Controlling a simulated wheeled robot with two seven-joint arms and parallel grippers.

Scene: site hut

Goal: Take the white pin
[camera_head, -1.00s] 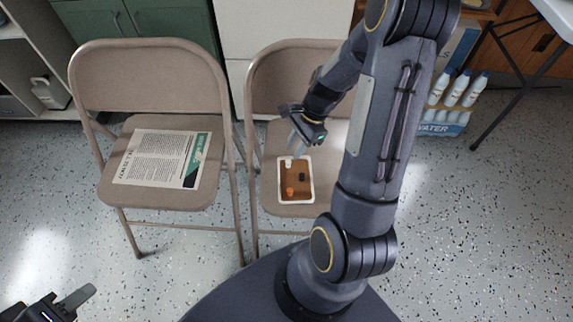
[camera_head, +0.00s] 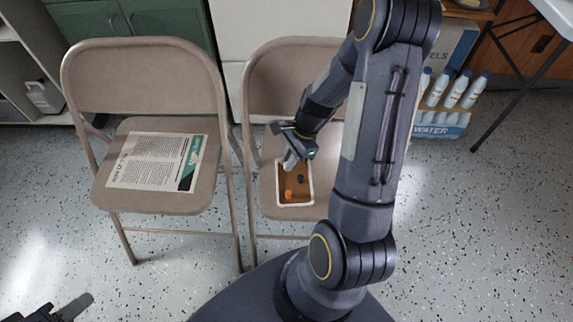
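A small tray (camera_head: 304,193) with a white rim and brown floor lies on the seat of the right folding chair. An orange pin (camera_head: 289,194) and a black pin (camera_head: 301,179) are in it. My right gripper (camera_head: 289,163) points down at the tray's far left corner, where its pale fingers cover the spot. The white pin is hidden there, and I cannot tell whether the fingers are around it. My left gripper (camera_head: 72,307) is at the bottom left corner, partly cut off and far from the tray; one dark finger shows.
The right folding chair (camera_head: 296,75) stands beside a left folding chair (camera_head: 145,75) with a printed sheet (camera_head: 158,162) on its seat. White bottles (camera_head: 457,90) stand at the right near a table leg. The speckled floor between is clear.

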